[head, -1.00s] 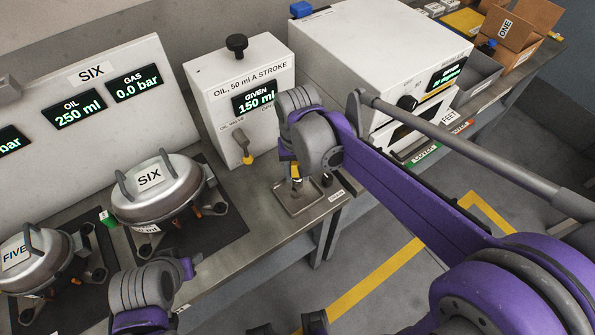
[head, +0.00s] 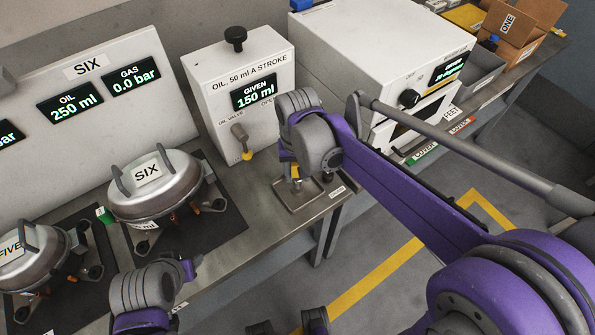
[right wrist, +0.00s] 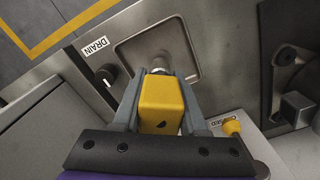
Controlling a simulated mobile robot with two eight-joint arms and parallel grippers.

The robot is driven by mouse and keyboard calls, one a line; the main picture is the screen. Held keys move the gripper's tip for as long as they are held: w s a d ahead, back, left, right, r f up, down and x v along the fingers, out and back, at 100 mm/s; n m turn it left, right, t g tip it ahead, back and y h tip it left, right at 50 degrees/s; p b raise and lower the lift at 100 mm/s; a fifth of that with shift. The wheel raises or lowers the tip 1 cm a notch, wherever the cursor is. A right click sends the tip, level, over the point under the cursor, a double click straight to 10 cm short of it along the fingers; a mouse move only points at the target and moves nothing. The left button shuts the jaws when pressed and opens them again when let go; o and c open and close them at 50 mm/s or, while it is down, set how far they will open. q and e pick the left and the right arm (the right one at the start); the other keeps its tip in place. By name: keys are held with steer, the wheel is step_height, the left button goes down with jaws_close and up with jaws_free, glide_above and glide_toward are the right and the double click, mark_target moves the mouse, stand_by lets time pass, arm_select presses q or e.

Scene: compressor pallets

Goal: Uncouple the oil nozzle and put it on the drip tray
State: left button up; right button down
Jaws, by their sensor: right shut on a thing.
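The oil nozzle is a yellow block with a metal tip, between the fingers of my right gripper (right wrist: 160,105) in the right wrist view. Its yellow body (right wrist: 161,92) is clasped, and its metal tip points at the drip tray (right wrist: 190,72). In the head view my right gripper (head: 296,172) is over the drip tray (head: 312,207), a shallow metal tray at the bench's front edge. I cannot tell whether the tip touches the tray. Part of my left arm shows at the lower left; its fingers cannot be made out.
The oil dispenser (head: 222,92) reads 150 ml given; its valve lever (head: 239,136) hangs at the front. Compressor SIX (head: 155,190) stands left of the tray. A DRAIN label (right wrist: 95,47) and dark knob (right wrist: 106,75) are beside the tray. A white cabinet (head: 360,60) stands right.

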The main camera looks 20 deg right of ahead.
arm_select(q)
steer(key=shift+s+f, duration=0.1)
steer(key=shift+f, duration=0.3)
arm_select(e)
steer(key=shift+f, duration=0.5)
steer(key=shift+c, duration=1.8)
jaws_free()
steer(key=shift+r, duration=0.1)
arm_select(q)
steer(key=shift+r, duration=0.6)
arm_select(e)
step_height(320, 180, up, 11)
steer(key=shift+f, duration=0.1)
steer(key=shift+f, duration=0.1)
